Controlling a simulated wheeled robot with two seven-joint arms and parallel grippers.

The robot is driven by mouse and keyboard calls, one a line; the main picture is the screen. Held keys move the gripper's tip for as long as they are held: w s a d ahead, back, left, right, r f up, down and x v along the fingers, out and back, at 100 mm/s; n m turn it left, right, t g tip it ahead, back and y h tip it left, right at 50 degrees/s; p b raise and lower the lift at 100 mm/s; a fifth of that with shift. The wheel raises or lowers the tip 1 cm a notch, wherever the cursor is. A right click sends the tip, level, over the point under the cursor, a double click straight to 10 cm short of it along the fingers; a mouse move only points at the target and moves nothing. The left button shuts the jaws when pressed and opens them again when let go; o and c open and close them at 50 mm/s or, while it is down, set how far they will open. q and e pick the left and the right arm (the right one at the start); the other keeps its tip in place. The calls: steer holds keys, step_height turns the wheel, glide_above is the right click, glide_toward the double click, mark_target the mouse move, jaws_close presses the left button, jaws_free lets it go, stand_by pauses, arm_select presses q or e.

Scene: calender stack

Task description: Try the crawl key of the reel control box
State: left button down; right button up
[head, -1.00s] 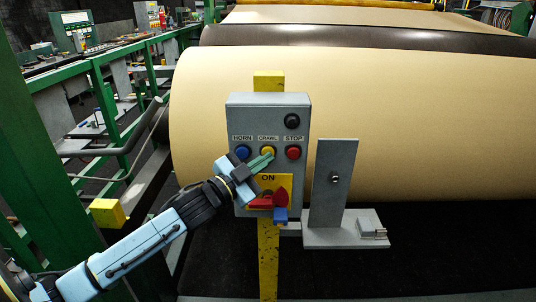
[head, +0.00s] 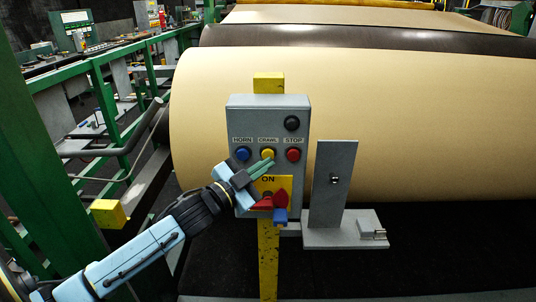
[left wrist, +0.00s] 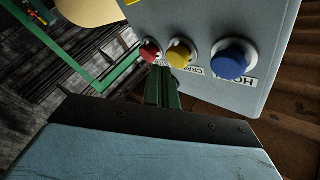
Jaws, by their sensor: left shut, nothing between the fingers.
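The grey reel control box (head: 236,185) stands upright on a yellow post. Its yellow crawl key (head: 267,154) sits between the blue horn key (head: 243,154) and the red stop key (head: 293,155). My left gripper (head: 270,164) is shut and empty, its green fingertips just below the crawl key. In the left wrist view the fingers (left wrist: 162,82) point at the box, near the yellow crawl key (left wrist: 180,54) and the red key (left wrist: 150,51). I cannot tell whether the tips touch the box. My right gripper is not in view.
Below the keys are a yellow ON plate (head: 286,182) and a red switch handle (head: 282,198) with a blue piece (head: 280,215), close to my gripper. A grey plate bracket (head: 332,187) stands to the right. A large tan roll (head: 420,120) lies behind.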

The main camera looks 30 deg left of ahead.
arm_select(q)
steer(key=shift+s+d, duration=0.1)
steer(key=s, duration=0.1)
steer(key=s+d+p, duration=0.1)
steer(key=s+d, duration=0.1)
steer(key=s, duration=0.1)
steer(key=shift+s+d+p, duration=0.1)
steer(key=shift+d+p, duration=0.15)
steer(key=shift+p, duration=0.05)
stand_by(0.9)
